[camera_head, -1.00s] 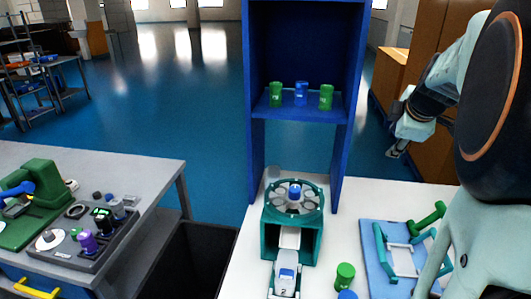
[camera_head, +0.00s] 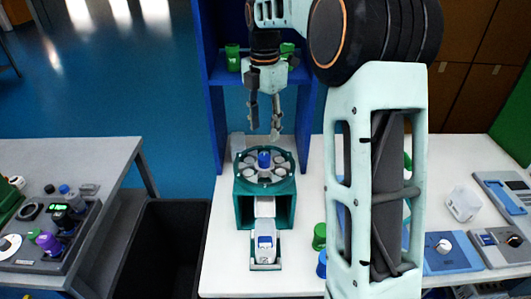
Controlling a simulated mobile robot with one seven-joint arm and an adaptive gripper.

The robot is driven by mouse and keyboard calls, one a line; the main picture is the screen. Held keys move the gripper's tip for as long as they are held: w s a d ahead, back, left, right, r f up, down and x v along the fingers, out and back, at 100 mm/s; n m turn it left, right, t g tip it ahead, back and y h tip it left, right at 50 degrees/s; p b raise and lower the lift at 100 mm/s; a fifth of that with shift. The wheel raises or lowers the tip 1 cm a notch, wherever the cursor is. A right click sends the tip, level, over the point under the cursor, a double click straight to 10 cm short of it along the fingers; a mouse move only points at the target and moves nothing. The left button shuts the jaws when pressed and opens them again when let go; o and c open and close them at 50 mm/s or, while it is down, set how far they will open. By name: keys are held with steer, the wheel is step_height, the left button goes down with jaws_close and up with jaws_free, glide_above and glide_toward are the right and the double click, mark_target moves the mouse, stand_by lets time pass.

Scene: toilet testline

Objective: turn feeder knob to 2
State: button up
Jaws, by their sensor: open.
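A teal feeder-like unit (camera_head: 240,208) stands on the white table, with a round carousel (camera_head: 244,172) on top. A blue cylinder (camera_head: 264,158) stands at the carousel's centre; I cannot tell if it is the knob. A white and blue piece (camera_head: 265,243) sits in the tray in front. Small panels at right also carry pale knob-like parts, one on a blue panel (camera_head: 458,259) and one on a grey panel (camera_head: 500,257); no setting is readable. My gripper (camera_head: 264,128) points down above and behind the carousel, open and empty, with its fingers apart.
A blue shelf (camera_head: 215,125) with green cylinders stands behind the carousel. A green cylinder (camera_head: 319,236) and a blue one (camera_head: 321,264) stand right of the unit. A dark bin (camera_head: 165,245) lies between the tables. My arm hides part of the white table.

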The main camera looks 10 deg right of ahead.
mark_target(264, 157)
step_height(264, 157, down, 11)
steer(key=shift+r, duration=0.2)
stand_by(0.3)
jaws_close()
